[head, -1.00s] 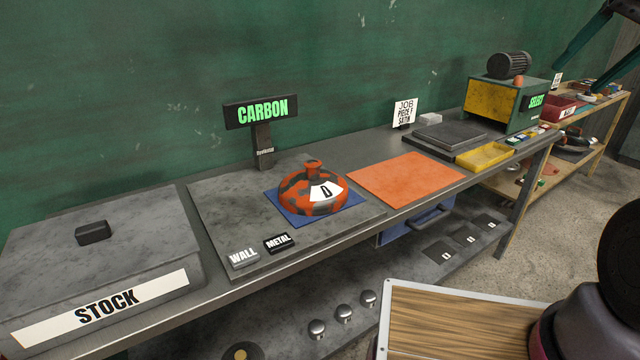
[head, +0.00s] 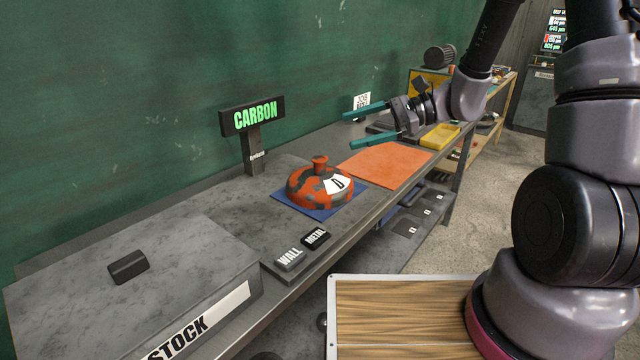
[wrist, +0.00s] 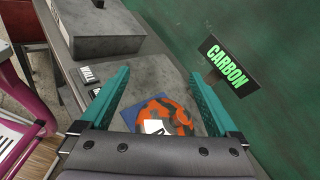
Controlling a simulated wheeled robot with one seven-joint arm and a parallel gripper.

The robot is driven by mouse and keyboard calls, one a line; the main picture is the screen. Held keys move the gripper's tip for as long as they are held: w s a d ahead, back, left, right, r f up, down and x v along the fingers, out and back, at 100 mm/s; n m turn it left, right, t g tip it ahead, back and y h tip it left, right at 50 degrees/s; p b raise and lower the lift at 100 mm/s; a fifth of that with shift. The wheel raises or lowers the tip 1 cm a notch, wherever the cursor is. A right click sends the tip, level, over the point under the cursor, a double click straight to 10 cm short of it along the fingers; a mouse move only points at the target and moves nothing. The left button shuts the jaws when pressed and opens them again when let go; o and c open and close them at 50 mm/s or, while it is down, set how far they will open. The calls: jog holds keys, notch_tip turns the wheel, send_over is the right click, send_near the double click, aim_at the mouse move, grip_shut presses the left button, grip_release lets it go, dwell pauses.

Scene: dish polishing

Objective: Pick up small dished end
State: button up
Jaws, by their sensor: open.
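A dished end (head: 318,188), a mottled orange and dark grey dome with a small knob on top and a white label marked D, sits on a blue mat (head: 293,207) on the bench. It also shows in the wrist view (wrist: 178,112), low between my fingers. My gripper (head: 350,129) has two teal fingers spread apart with nothing between them. It is above the bench, up and to the right of the dome, and apart from it. I see no other piece clearly marked as small.
A grey STOCK box (head: 130,275) with a handled lid stands at the near left. WALL (head: 290,258) and METAL (head: 315,237) blocks lie at the front edge. The CARBON sign (head: 253,120) stands behind the dome. An orange mat (head: 385,163) lies bare to the right.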

jog(key=w+f+m+t+y, duration=0.2)
jog(key=w+f+m+t, duration=0.15)
jog(key=f, duration=0.25)
jog(key=m+t+h, duration=0.1)
jog(key=m+t, duration=0.4)
jog(key=m, duration=0.2)
send_near(326, 163)
jog(key=shift+w+a+f, duration=0.5)
jog(key=shift+w+a, duration=0.15)
jog(key=shift+w, duration=0.1)
jog(key=x, duration=0.4)
jog(key=shift+w+a+f, duration=0.15)
jog(key=shift+w+a, duration=0.05)
jog(key=shift+a, duration=0.05)
jog(key=shift+x, duration=2.95)
jog(key=shift+r, duration=0.35)
grip_shut()
